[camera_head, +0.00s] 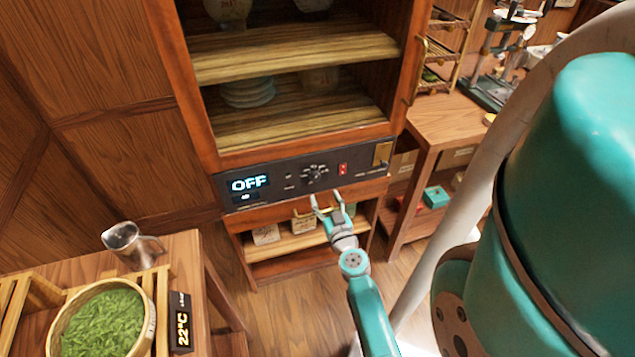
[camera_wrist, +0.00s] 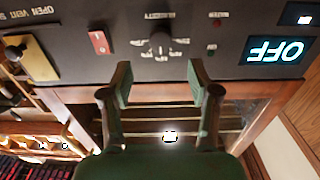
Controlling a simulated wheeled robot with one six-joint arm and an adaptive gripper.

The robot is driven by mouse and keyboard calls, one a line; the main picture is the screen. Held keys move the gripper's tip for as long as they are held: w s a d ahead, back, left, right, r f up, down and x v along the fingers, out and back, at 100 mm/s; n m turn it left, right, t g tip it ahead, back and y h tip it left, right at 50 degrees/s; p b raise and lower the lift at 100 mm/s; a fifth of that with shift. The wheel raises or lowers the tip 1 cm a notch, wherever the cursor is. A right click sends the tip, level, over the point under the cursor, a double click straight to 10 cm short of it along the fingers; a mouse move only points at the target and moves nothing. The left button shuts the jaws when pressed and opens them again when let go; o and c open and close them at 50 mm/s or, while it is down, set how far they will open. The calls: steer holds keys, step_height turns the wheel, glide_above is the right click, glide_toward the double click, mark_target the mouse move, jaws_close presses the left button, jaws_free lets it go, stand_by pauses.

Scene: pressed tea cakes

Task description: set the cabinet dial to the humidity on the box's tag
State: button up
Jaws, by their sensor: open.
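The cabinet (camera_head: 205,95) is open-fronted, with a dark control panel below its shelves. The panel's display (camera_head: 249,183) reads OFF. The black dial (camera_head: 315,172) sits near the panel's middle, with pale marks around it; in the wrist view the dial (camera_wrist: 160,40) shows upside down, and its setting is too small to read. My gripper (camera_head: 327,198) is open and empty, just below and in front of the panel. In the wrist view my two fingers (camera_wrist: 160,80) point at the panel, either side of the dial's line, apart from it. I cannot make out the box's tag.
A red switch (camera_head: 343,169) and a brass plate (camera_head: 382,153) sit right of the dial. Several pale containers (camera_head: 266,235) stand on the low shelf underneath. A table at left holds a basket of green leaves (camera_head: 105,325), a metal jug (camera_head: 127,243) and a 22°C display (camera_head: 181,325).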

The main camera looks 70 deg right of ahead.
mark_target(316, 179)
steer(key=shift+x, duration=4)
steer(key=shift+w, duration=0.1)
steer(key=c, duration=1.2)
